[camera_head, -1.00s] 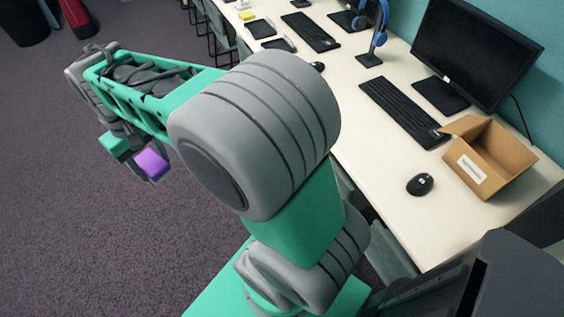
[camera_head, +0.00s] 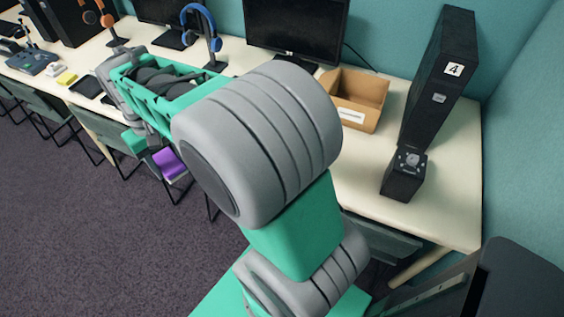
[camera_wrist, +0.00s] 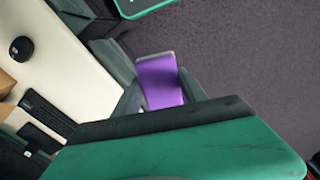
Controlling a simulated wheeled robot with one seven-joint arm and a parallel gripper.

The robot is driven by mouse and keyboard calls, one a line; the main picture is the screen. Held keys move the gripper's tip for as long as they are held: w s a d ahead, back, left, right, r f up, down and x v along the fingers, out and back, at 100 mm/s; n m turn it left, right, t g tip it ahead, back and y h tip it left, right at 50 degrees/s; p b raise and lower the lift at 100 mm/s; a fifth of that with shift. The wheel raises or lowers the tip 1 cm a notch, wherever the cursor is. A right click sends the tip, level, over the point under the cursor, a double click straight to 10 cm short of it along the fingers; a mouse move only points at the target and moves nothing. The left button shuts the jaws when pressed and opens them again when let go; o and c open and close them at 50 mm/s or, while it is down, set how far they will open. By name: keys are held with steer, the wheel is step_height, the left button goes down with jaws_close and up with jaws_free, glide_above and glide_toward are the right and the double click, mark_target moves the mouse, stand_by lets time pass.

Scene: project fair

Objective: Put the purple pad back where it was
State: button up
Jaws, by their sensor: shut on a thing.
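The purple pad (camera_head: 171,164) is held at the end of my arm, left of the large grey arm joint in the head view. In the wrist view the purple pad (camera_wrist: 160,82) sits between the two dark fingers of my gripper (camera_wrist: 158,92), which is shut on it. In that view the pad is above the carpet, beside the edge of a pale table. In the head view my gripper (camera_head: 155,158) is partly hidden by my own arm links.
A long pale table (camera_head: 440,215) runs along the teal wall.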

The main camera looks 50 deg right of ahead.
steer(key=s+d+f+m, duration=0.2)
steer(key=s+d+m, duration=0.1)
steer(key=d, duration=0.6)
steer(key=m, duration=1.1)
glide_above(354, 174)
step_height(354, 174, down, 16)
steer(key=shift+w+a+f, duration=0.15)
steer(key=f, duration=0.3)
steer(key=shift+d+f, duration=0.2)
steer(key=shift+f, duration=0.3)
steer(key=o, duration=1.2)
